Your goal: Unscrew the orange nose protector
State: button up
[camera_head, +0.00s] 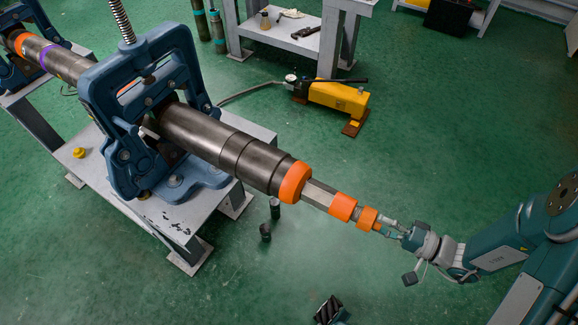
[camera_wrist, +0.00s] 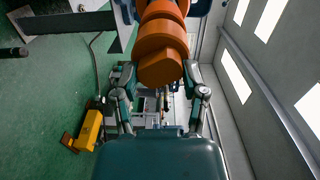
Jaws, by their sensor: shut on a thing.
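A dark steel tool string (camera_head: 225,145) lies clamped in the blue pipe vise (camera_head: 150,100) and points toward the lower right. An orange ring (camera_head: 293,181) sits where the thick pipe ends. A thinner grey shaft (camera_head: 318,194) leads from it to the orange nose protector (camera_head: 342,206), which has a smaller orange end (camera_head: 367,217). My gripper (camera_head: 384,227) is at that end, in line with the shaft. In the wrist view the fingers of my gripper (camera_wrist: 158,80) stand on both sides of the orange nose protector's end (camera_wrist: 160,68), shut on it. The exact contact is partly hidden.
A yellow hand pump (camera_head: 338,97) with a hose stands on the floor behind. Two dark cylinders (camera_head: 270,218) stand below the pipe. A black object (camera_head: 328,309) lies at the bottom. A grey bench (camera_head: 290,35) is at the back.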

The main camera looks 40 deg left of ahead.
jog(key=n, duration=0.4)
jog(key=shift+s, duration=0.1)
jog(key=o, duration=1.1)
jog(key=shift+v, duration=1.15)
